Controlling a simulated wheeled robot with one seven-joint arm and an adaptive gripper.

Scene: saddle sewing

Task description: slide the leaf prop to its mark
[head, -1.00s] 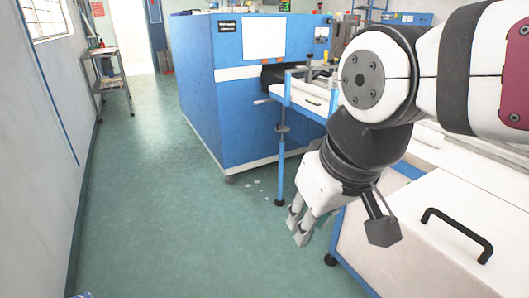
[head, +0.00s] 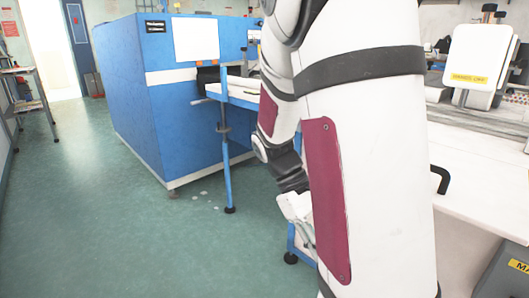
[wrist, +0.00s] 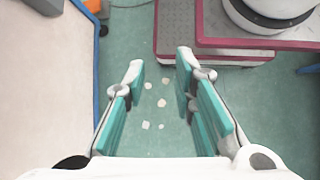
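A blue upright post (head: 225,150) with a collar and a dark round foot stands on the floor under the outer end of a pale leaf (head: 238,91) on the blue machine; it may be the leaf prop, but no label shows. I cannot make out a clear mark.
The blue machine (head: 165,110) fills the back left. Pale floor spots (wrist: 162,103) lie below my gripper. A white bench (head: 480,185) is at right; a bench top (wrist: 45,80) with a blue edge borders the wrist view's left. The left floor is clear.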

